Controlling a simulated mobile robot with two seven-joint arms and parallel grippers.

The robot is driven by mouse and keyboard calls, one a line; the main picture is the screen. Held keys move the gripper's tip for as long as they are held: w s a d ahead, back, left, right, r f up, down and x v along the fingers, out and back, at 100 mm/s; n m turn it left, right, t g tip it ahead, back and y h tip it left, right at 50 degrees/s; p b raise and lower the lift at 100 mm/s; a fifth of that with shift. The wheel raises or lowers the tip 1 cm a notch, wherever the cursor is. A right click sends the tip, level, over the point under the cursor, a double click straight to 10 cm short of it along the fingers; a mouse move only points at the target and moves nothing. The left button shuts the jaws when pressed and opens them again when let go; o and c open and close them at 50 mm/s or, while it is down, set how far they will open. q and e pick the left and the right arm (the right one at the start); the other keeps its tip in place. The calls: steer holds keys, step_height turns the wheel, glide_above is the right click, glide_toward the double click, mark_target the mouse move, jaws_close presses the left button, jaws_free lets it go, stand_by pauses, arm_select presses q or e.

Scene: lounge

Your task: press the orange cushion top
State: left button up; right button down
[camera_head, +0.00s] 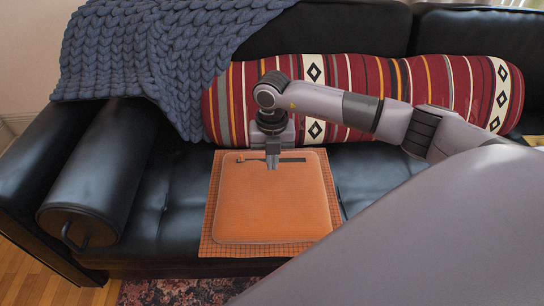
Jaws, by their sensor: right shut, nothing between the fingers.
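An orange cushion (275,207) with a rounded square top lies flat on a checked orange mat (209,220) on the black sofa seat. My right gripper (272,167) is shut and empty. It points down over the back part of the cushion, near its far edge. I cannot tell whether the fingertips touch the cushion. My left gripper is not in view.
A red striped bolster (440,85) lies along the sofa back, close behind my right gripper. A blue knitted throw (150,55) drapes over the back left. A black cylindrical bolster (100,175) lies by the left armrest. A patterned rug (180,291) is on the floor in front.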

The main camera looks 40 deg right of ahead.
mark_target(272, 193)
step_height(272, 193, down, 9)
steer(key=shift+r+b, duration=0.2)
steer(key=shift+b, duration=0.85)
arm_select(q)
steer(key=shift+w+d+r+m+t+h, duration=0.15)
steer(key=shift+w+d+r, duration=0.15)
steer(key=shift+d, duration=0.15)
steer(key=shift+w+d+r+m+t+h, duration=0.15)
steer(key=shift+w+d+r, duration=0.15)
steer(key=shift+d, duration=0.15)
arm_select(e)
steer(key=shift+f, duration=0.7)
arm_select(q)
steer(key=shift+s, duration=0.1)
arm_select(e)
step_height(272, 193, down, 2)
steer(key=shift+f+b, duration=0.1)
steer(key=shift+b, duration=0.6)
steer(key=shift+f, duration=0.25)
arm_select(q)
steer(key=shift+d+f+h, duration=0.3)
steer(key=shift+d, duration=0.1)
arm_select(e)
steer(key=shift+s, duration=0.1)
